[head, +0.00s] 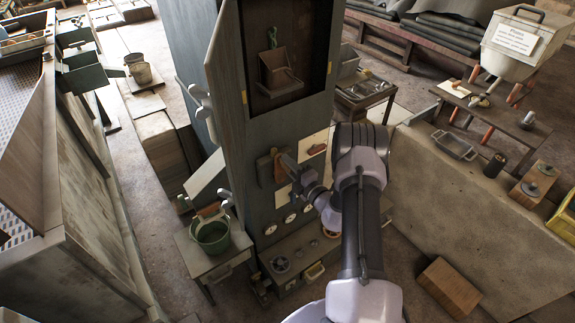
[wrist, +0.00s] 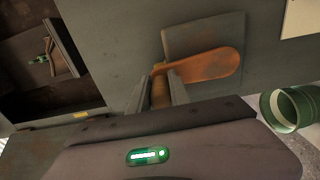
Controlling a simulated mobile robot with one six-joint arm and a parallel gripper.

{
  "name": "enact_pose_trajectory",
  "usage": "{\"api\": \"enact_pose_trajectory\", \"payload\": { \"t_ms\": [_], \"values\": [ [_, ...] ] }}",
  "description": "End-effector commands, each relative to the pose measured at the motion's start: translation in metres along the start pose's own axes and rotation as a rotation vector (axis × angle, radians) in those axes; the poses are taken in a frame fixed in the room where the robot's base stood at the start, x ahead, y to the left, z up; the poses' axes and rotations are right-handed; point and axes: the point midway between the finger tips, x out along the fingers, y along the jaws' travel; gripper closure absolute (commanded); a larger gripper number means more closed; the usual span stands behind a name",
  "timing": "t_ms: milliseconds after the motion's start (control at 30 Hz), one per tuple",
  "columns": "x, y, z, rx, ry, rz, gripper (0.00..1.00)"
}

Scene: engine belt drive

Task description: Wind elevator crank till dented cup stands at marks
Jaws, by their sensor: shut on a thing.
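The elevator casing (head: 225,60) is a tall dark grey cabinet with an upper opening. In it hangs a brown cup (head: 280,78) with a green piece (head: 271,38) above; its dent I cannot make out. Yellow marks sit at the left (head: 244,97) and right (head: 330,68) edges of the opening. The cup's lower part appears about level with them. The orange crank (wrist: 210,65) is on the casing front below the opening. My gripper (wrist: 160,90) is shut on its handle (wrist: 160,94); the arm partly hides this in the head view.
A green bucket (head: 212,234) stands on a small table left of the casing. Gauges (head: 270,229) line the lower front. A low concrete wall (head: 480,215) runs at right, with a bench (head: 500,115) behind it. A wooden box (head: 448,287) lies on the floor.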

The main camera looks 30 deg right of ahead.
Motion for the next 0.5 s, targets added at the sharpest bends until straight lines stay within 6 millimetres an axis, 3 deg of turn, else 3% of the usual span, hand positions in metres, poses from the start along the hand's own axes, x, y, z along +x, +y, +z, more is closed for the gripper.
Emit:
{"api": "enact_pose_trajectory", "payload": {
  "t_ms": [167,200,300,500],
  "values": [
    [0.0001,0.0009,0.0011,-0.001,-0.003,0.002,1.0],
    [0.0001,0.0009,0.0011,-0.001,-0.003,0.002,0.73],
    [0.0001,0.0007,0.0008,-0.001,-0.002,0.002,0.55],
    [0.0,0.0003,0.0003,-0.001,-0.001,0.001,0.55]
  ]
}}
